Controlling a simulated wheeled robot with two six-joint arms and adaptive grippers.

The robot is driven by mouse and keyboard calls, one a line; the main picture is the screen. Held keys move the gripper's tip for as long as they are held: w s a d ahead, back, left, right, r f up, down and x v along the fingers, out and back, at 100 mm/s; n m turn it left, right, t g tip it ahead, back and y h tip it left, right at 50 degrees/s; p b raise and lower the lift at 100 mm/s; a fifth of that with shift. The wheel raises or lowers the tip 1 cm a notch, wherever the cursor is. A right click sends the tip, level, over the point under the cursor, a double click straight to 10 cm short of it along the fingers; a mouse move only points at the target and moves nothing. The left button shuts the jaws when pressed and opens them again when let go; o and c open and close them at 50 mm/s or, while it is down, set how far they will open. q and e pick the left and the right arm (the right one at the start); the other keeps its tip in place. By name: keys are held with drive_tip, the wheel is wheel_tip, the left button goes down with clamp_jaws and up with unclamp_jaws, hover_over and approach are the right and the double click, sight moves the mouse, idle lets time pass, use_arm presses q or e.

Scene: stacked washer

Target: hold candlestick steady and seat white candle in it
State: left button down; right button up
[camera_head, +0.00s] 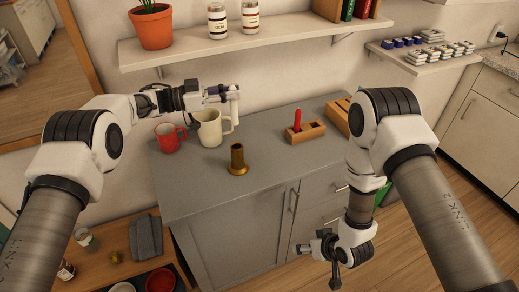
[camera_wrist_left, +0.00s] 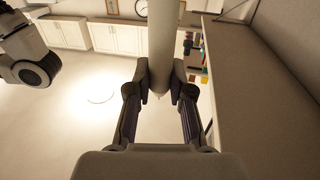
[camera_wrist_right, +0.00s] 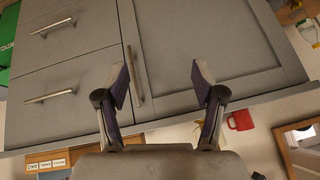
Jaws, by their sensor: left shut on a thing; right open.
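The white candle (camera_head: 234,108) is upright in my left gripper (camera_head: 229,92), which is shut on it above the back of the grey counter. In the head view its lower part shows beside the cream mug's handle. The candle also shows in the left wrist view (camera_wrist_left: 163,38), between the fingers of that gripper (camera_wrist_left: 160,82). The brass candlestick (camera_head: 238,160) stands upright on the counter, in front of and below the candle, with nothing touching it. My right gripper (camera_head: 334,268) is low in front of the cabinet; the right wrist view shows it (camera_wrist_right: 162,82) open and empty.
A red mug (camera_head: 168,138) and a cream mug (camera_head: 209,130) stand at the counter's back left. A wooden block with a red item (camera_head: 305,132) stands right of the candlestick. A shelf (camera_head: 250,38) hangs above. The counter front around the candlestick is clear.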

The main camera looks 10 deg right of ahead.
drive_tip(key=w+a+r+n+t+y, duration=0.1)
drive_tip(key=w+a+r, duration=0.15)
drive_tip(key=w, duration=0.25)
drive_tip(key=w+a+r+n+t+y, duration=0.1)
drive_tip(key=w+a+r+t, duration=0.15)
drive_tip(key=w, duration=0.35)
drive_tip(key=n+t+y, duration=0.1)
drive_tip(key=n+y, duration=0.2)
drive_tip(key=n, duration=0.1)
approach(241, 150)
drive_tip(key=x, duration=1.2)
drive_tip(key=shift+a, duration=0.1)
clamp_jaws()
